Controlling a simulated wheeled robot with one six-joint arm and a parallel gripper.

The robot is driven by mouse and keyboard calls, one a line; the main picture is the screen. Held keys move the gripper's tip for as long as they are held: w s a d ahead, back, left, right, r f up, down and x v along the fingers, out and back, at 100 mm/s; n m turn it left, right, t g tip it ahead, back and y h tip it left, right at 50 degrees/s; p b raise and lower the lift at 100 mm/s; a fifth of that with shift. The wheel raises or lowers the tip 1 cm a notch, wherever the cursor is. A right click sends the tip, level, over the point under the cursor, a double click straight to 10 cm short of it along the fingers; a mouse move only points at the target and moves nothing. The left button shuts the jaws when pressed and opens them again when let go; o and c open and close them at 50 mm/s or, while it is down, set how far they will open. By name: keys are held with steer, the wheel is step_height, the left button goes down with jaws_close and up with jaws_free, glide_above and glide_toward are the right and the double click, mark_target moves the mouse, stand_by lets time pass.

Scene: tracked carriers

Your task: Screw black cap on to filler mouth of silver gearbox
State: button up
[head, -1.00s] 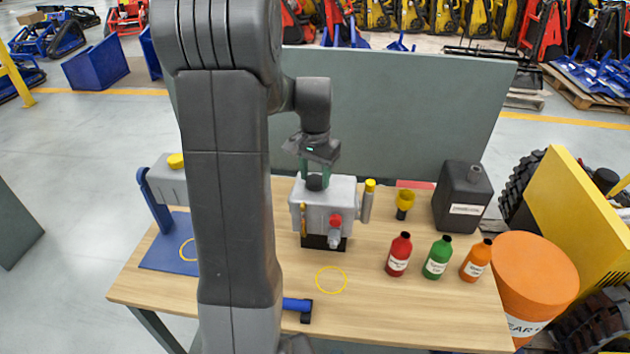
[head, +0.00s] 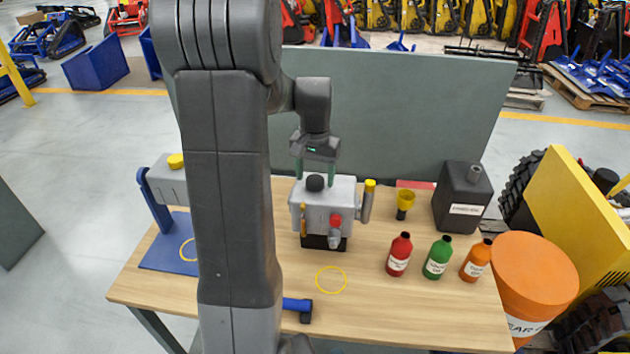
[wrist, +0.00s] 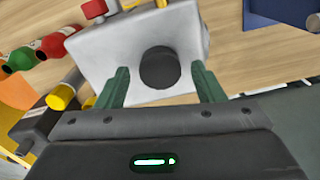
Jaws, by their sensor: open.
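The silver gearbox (head: 340,190) stands on the wooden table. The black cap (head: 315,183) sits on the gearbox's top face, over where the filler mouth would be; the mouth itself is hidden. In the wrist view the cap (wrist: 160,68) shows as a round black disc on the grey top (wrist: 112,62). I cannot tell whether it is threaded on or only resting. My gripper (head: 316,180) is just above and behind the cap.
A yellow-capped cylinder (head: 367,200) stands at the gearbox's right. A yellow funnel-like piece (head: 405,203), a black canister (head: 463,200) and red (head: 399,255), green (head: 437,258) and orange (head: 476,261) bottles stand further right. A blue-handled tool (head: 298,306) lies in front. A grey panel (head: 400,120) stands behind.

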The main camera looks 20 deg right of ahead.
steer(key=n, duration=1.3)
steer(key=shift+n, duration=0.4)
steer(key=n, duration=1.2)
steer(key=shift+n, duration=0.3)
steer(key=c, duration=0.8)
steer(key=shift+c, duration=0.2)
